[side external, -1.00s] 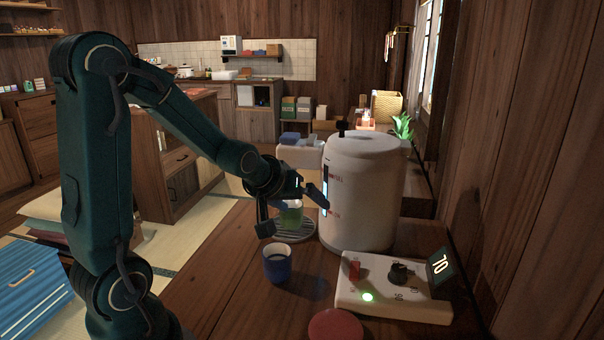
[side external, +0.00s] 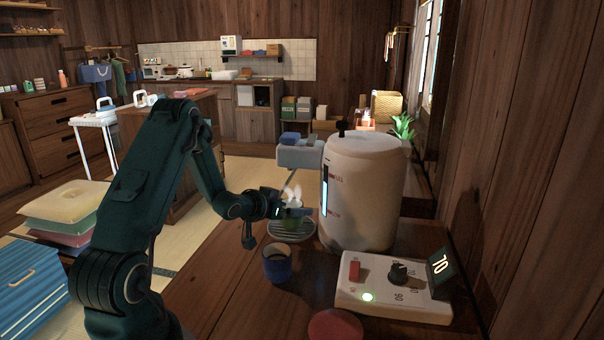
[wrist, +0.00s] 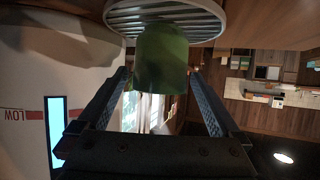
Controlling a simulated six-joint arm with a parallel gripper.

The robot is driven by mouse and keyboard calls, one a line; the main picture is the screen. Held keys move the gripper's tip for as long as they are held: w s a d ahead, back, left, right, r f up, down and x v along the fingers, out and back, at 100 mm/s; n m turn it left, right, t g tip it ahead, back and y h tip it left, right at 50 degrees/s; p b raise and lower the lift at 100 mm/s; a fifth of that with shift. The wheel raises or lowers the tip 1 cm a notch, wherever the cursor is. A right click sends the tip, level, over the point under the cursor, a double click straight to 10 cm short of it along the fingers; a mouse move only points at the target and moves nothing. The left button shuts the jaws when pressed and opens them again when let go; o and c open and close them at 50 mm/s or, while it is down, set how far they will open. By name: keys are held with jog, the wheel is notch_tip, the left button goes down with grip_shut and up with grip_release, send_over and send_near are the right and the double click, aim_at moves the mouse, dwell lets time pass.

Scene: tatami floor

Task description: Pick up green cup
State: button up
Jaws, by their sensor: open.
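The green cup (side external: 291,223) stands on the round slatted drip tray (side external: 287,236) beside the white dispenser, partly hidden by my gripper in the side view. A pale wisp like steam hangs above it. In the wrist view the green cup (wrist: 162,58) shows between and just beyond my fingertips, against the slatted tray (wrist: 205,18). My gripper (side external: 274,224) is open at the cup, one finger to each side of it in the wrist view (wrist: 160,76). I cannot tell whether either finger touches the cup.
The tall white dispenser (side external: 362,195) stands close on the right of the cup. A blue cup (side external: 277,264) stands in front of the tray. A control box (side external: 385,290) with a "70" display and a red round object (side external: 335,325) are nearer the front.

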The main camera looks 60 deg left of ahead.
aim_at(297, 205)
jog(key=shift+x, duration=1.8)
grip_shut()
jog(key=shift+r, duration=0.3)
